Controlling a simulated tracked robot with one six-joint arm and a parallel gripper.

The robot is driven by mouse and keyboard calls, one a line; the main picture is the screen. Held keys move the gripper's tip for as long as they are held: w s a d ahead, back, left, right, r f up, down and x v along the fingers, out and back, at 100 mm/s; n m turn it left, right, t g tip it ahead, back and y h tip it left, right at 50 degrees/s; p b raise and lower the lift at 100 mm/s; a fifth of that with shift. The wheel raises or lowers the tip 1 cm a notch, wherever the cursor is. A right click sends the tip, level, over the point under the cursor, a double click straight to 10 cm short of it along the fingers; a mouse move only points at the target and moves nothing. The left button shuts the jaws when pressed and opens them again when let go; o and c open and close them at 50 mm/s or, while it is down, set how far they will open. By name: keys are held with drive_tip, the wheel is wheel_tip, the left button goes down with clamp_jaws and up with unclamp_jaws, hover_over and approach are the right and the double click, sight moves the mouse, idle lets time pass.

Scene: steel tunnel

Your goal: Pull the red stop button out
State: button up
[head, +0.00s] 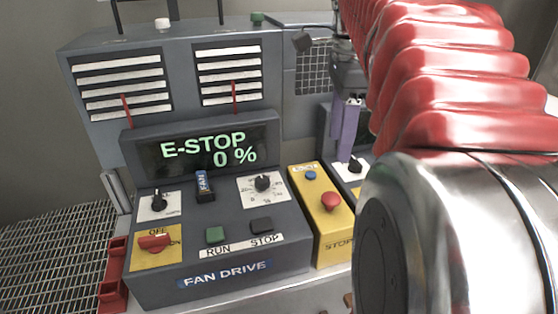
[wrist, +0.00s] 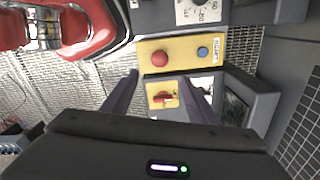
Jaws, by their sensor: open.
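The red stop button (head: 331,201) is a round mushroom head on the yellow box (head: 335,246), at the box's front. It also shows in the wrist view (wrist: 159,58), above the fingertips in the picture. I cannot tell whether it is pressed in. My gripper (head: 347,138) has purple fingers pointing down, behind and to the right of the button in the head view. In the wrist view the two fingers (wrist: 160,86) are spread apart with nothing held, and the button lies clear of them. My arm hides part of the panel at right.
A blue button (head: 311,175) sits behind the red one. The fan drive console (head: 222,225) on the left has knobs, switches and a display (head: 205,148) reading "E-STOP 0 %". A red rotary switch (wrist: 163,98) on a neighbouring panel shows between my fingers in the wrist view.

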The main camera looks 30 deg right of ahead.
sight(331, 196)
drive_tip(key=shift+f, duration=0.15)
wheel_tip(331, 196, down, 14)
drive_tip(key=shift+r, duration=0.25)
idle(0.3)
drive_tip(key=shift+c, duration=0.3)
clamp_jaws()
idle(0.3)
